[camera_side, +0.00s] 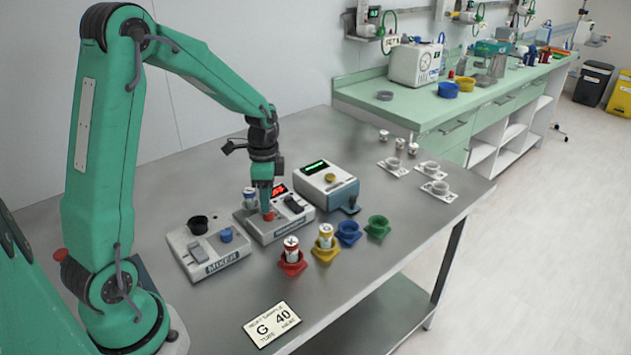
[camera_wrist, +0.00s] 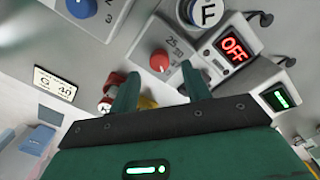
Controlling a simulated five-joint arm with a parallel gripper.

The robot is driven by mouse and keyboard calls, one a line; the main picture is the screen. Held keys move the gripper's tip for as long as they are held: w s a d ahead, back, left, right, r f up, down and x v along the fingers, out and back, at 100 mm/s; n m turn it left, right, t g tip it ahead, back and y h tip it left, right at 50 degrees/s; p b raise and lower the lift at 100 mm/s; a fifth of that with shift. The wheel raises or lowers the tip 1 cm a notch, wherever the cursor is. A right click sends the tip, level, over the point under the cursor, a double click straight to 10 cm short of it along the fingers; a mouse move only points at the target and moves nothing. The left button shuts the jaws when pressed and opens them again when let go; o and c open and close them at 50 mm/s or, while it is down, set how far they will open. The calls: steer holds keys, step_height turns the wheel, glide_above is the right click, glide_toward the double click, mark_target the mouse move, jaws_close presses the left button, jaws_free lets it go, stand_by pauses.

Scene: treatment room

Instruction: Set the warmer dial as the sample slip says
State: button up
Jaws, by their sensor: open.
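The warmer (camera_side: 290,222) is a pale block with a red dial (camera_wrist: 160,60), marks reading 25 and 30 beside it, and a red display (camera_wrist: 234,47) reading OFF. A capped tube marked F (camera_wrist: 207,14) stands at the warmer; it also shows in the side view (camera_side: 249,196). My gripper (camera_side: 266,205) points down just over the dial. In the wrist view my gripper (camera_wrist: 161,74) has its fingers apart, with the dial between and beyond the tips. I cannot tell if they touch it.
The mixer (camera_side: 206,262) stands left of the warmer, and a box with a green display (camera_side: 317,167) stands right. Red (camera_side: 292,266) and yellow (camera_side: 325,254) holders with tubes sit in front, beside empty-looking blue (camera_side: 348,234) and green (camera_side: 378,228) ones. The table's front right is clear.

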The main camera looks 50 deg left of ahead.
step_height(320, 180, up, 4)
steer(key=shift+r, duration=0.1)
steer(key=shift+r, duration=0.1)
stand_by(0.4)
steer(key=shift+d+r, duration=0.1)
steer(key=shift+r, duration=0.05)
steer(key=s+d+r+n+t, duration=0.5)
steer(key=s+d+r+n, duration=0.2)
steer(key=s+d+r, duration=0.4)
steer(key=s+d, duration=0.2)
steer(key=s, duration=0.2)
steer(key=shift+s+r+n+t, duration=0.15)
steer(key=shift+r+n+t, duration=0.1)
steer(key=shift+n+t, duration=0.15)
